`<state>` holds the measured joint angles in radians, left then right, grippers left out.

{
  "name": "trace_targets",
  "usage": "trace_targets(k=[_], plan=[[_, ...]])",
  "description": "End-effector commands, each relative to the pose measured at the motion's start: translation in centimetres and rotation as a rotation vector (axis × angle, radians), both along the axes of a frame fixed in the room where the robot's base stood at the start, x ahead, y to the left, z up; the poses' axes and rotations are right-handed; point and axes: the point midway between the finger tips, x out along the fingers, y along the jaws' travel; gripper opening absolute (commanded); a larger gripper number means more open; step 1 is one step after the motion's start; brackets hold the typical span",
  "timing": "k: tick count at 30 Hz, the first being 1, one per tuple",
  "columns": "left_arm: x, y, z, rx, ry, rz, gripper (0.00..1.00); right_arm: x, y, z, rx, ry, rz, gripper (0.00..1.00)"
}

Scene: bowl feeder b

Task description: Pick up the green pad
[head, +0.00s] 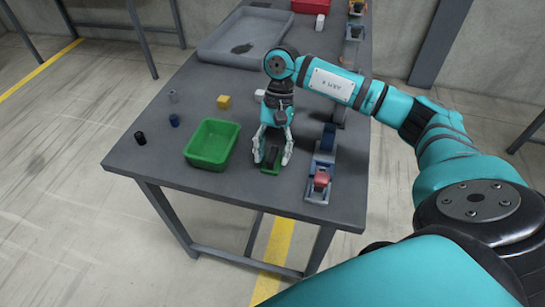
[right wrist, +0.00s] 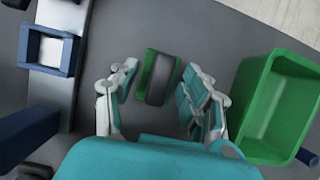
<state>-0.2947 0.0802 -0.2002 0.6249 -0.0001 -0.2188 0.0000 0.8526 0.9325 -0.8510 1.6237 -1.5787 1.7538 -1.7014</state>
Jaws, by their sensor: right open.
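The green pad (head: 270,171) lies on the grey table near its front edge, to the right of the green bin. In the right wrist view the pad (right wrist: 148,62) is a small green piece with a dark grey block on it, so its middle is covered. My right gripper (head: 272,158) points down over the pad. Its fingers are open, one on each side of the pad, and it also shows in the right wrist view (right wrist: 159,76). I see a gap between the fingers and the pad. My left gripper is in neither view.
The green bin (head: 198,160) stands close to the left of my right gripper. A blue-grey fixture (head: 318,188) with a red part stands close to the right.

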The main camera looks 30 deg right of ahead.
Motion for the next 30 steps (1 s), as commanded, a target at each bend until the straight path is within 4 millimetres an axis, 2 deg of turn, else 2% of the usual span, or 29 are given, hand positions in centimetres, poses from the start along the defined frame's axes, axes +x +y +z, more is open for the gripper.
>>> trace_targets(k=[3,8,20,26,30], plan=[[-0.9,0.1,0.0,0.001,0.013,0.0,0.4,-0.1,0.2,-0.5,0.001,0.0,0.001,0.48],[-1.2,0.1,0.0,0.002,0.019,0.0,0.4,-0.1,0.2,-0.5,0.0,0.0,0.0,0.48],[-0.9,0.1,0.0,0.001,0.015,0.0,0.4,-0.1,0.2,-0.5,0.0,0.0,0.0,0.0],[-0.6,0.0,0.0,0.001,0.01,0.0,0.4,-0.1,0.2,-0.4,0.001,-0.001,0.0,0.0],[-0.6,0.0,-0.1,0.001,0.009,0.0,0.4,0.0,0.1,0.5,0.0,-0.005,-0.002,0.0]])
